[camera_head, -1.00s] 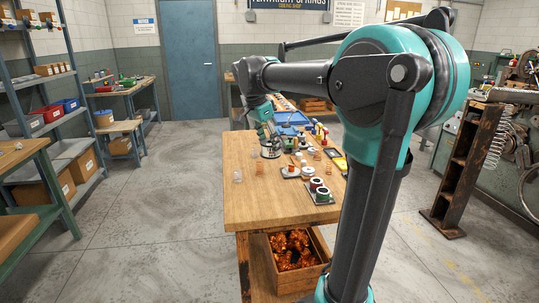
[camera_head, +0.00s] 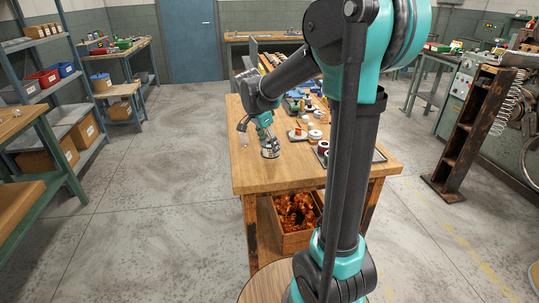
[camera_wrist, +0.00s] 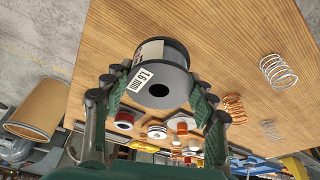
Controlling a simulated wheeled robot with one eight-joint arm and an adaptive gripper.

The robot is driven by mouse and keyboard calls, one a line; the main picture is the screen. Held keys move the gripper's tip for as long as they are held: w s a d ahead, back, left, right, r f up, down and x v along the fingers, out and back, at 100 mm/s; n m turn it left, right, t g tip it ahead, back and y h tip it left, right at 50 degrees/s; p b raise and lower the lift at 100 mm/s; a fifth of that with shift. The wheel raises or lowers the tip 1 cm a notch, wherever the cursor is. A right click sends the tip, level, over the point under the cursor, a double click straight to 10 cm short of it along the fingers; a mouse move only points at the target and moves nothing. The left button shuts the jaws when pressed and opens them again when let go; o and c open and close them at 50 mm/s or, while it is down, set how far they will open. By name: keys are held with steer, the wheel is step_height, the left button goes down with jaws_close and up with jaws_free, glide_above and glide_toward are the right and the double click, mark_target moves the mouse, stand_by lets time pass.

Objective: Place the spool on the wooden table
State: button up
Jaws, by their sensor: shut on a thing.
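My arm hides part of the table's right side.
Several other spools, including a red-rimmed one (camera_wrist: 124,120), stand nearby on the table. A copper spring (camera_wrist: 234,107) and a silver spring (camera_wrist: 278,71) are at the right in the wrist view. A crate of copper scrap (camera_head: 296,219) is under the table. The near tabletop is clear.

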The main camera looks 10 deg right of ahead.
mark_target(266, 144)
steer(key=shift+f, duration=2.15)
steer(key=o, duration=1.5)
steer(key=shift+f, duration=0.1)
steer(key=v, duration=1.1)
steer(key=shift+s, duration=0.1)
steer(key=s+d+f+n, duration=0.1)
steer(key=s+f+n, duration=0.1)
steer(key=s+d+f+n+y, duration=0.1)
steer(key=s+d+f, duration=0.1)
steer(key=s+f, duration=0.1)
steer(key=s+d+f+n+t, duration=0.1)
steer(key=s+f+n, duration=0.1)
steer(key=s, duration=0.1)
steer(key=shift+s+d+f+n+y, duration=0.2)
steer(key=shift+d+n+y, duration=0.1)
steer(key=s+d+f+n+t+y, duration=0.1)
steer(key=s+d+f+n+t, duration=0.1)
steer(key=s+f+n, duration=0.5)
steer(key=s+f, duration=0.3)
steer(key=s, duration=0.2)
steer(key=shift+s+d+f+n+y, duration=0.2)
steer(key=shift+d+f+n+y, duration=0.1)
steer(key=shift+n, duration=0.1)
